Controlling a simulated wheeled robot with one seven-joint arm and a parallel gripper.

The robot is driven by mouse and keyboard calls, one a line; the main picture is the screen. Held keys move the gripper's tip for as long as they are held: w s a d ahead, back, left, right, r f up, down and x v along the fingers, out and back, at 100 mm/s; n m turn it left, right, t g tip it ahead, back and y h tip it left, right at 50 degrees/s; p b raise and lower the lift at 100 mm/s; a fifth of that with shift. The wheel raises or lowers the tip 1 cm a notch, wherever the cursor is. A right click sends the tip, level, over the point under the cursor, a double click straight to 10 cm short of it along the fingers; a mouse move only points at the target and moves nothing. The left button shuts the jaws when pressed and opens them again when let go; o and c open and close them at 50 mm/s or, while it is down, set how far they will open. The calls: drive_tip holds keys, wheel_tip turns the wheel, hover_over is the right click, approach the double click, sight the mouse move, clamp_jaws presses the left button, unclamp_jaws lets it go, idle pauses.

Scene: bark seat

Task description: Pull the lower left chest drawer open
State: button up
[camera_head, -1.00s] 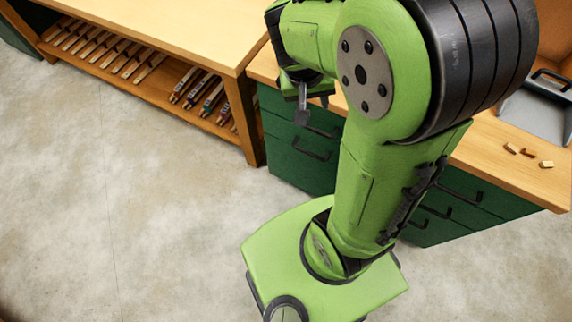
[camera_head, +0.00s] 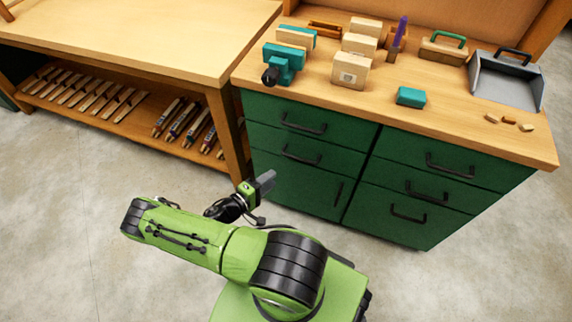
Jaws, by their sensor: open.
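The green chest (camera_head: 312,191) stands under the wooden worktop. Its left column has two drawers above a door with an upright handle (camera_head: 338,193). The lower left drawer (camera_head: 330,163) is flush with the front, and its black bar handle (camera_head: 300,156) is in plain view. The upper left drawer has a similar handle (camera_head: 303,124). My gripper (camera_head: 265,184) is open and empty. In the picture it shows below and left of the lower drawer's handle, over the chest's lower left part, apart from the handle.
The right column has three shut drawers (camera_head: 445,183) with black handles. A teal vise (camera_head: 284,65), wooden blocks (camera_head: 350,72), a teal box (camera_head: 411,96) and a grey dustpan (camera_head: 507,82) are on the worktop. A wooden bench (camera_head: 140,40) stands at left. The floor in front is clear.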

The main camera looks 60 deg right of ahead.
sight(300, 158)
drive_tip(key=b+x, duration=0.3)
drive_tip(key=x, duration=1.2)
drive_tip(key=shift+s+d+f, duration=0.1)
drive_tip(key=shift+s+d, duration=0.05)
clamp_jaws()
